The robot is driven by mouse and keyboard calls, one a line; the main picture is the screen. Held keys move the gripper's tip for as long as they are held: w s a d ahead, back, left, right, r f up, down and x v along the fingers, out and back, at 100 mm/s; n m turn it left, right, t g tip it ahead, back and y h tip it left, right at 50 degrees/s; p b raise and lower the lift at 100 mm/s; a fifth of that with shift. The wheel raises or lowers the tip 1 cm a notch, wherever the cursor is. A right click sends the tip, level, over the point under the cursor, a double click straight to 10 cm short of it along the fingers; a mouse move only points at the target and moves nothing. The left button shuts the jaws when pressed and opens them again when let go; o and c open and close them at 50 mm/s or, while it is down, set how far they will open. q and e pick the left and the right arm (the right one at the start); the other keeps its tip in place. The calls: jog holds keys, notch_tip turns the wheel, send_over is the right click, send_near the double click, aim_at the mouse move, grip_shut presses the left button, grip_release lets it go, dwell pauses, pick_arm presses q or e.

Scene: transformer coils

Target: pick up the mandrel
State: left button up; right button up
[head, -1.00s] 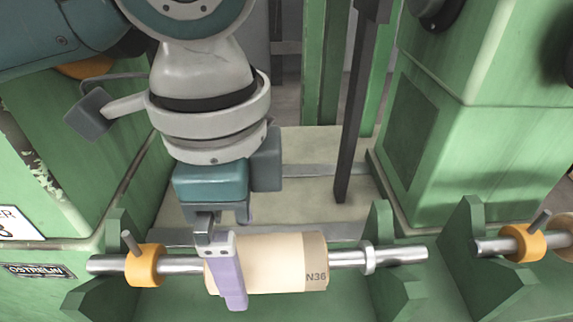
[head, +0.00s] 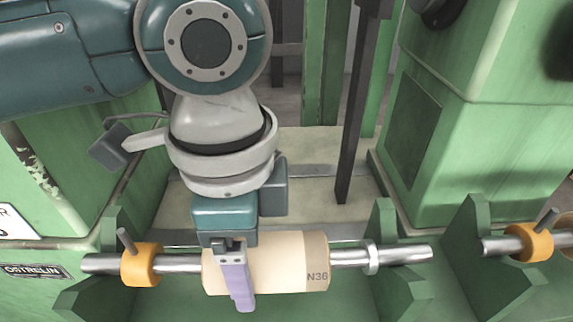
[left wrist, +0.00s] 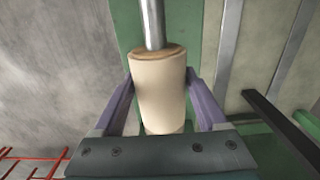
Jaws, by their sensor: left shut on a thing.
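The mandrel is a steel rod (head: 405,253) through a beige cylinder (head: 285,268) marked N36, with an orange collar (head: 142,265) at the left and a steel collar at the right. It lies level between two green brackets; I cannot tell whether it is clear of them. My left gripper (head: 238,285) comes from above and is shut on the beige cylinder, left of its middle. In the left wrist view the purple fingers (left wrist: 160,105) flank the cylinder (left wrist: 158,88), with the rod (left wrist: 153,25) beyond. My right gripper is not in view.
A green bracket (head: 383,235) stands near the mandrel's right end, and another (head: 112,235) near its left end. A second rod with an orange collar (head: 530,243) lies at the far right. Green machine housings (head: 490,150) rise on both sides, and a dark upright bar (head: 350,130) stands behind.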

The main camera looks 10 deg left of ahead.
pick_arm(q)
grip_shut()
jog(key=shift+r, duration=0.1)
dwell(0.3)
notch_tip(320, 180, up, 25)
jog(key=p, duration=1.2)
